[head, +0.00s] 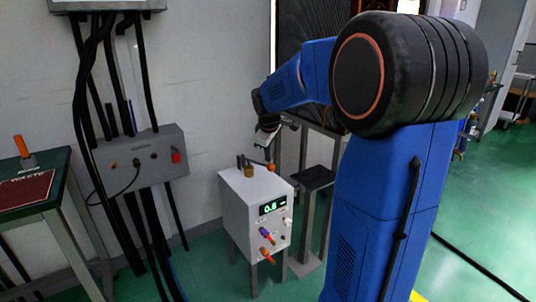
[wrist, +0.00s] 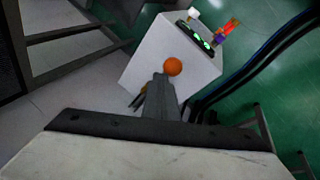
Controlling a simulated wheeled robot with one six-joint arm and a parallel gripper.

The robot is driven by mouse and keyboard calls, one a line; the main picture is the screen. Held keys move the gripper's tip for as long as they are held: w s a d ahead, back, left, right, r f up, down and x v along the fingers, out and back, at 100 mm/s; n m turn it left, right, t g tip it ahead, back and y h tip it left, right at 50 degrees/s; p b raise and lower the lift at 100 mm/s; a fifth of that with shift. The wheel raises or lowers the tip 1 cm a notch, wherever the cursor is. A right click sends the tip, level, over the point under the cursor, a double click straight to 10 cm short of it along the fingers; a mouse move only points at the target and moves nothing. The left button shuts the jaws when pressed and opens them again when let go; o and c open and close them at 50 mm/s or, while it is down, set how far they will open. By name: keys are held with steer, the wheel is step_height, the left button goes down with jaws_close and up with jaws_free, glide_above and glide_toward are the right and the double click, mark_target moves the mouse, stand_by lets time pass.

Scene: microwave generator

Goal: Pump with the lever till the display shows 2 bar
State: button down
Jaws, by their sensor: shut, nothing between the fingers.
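The white pump box (head: 240,207) stands on legs by the wall, with a lit green display (head: 272,207) that seems to read 0.8; a unit is not legible. An orange ball knob, seemingly the lever's end, shows in the wrist view (wrist: 172,66) just beyond my fingertips. My gripper (head: 269,154) points down above the box top; its fingers (wrist: 161,82) are shut and empty. They look very close to the knob, and I cannot tell whether they touch it. The lever's shaft is mostly hidden behind my fingers.
The box front carries a purple-and-orange knob (head: 267,236), an orange knob (head: 267,254) and a white knob (head: 287,221). A brass fitting (head: 248,171) sits on top. A dark stand (head: 315,179) is close on the right. A grey wall box with cables (head: 145,157) is left.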

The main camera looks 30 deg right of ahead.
step_height(320, 180, down, 6)
steer(key=s, duration=0.2)
steer(key=shift+s+r, duration=0.15)
steer(key=shift+s, duration=0.15)
stand_by(6.5)
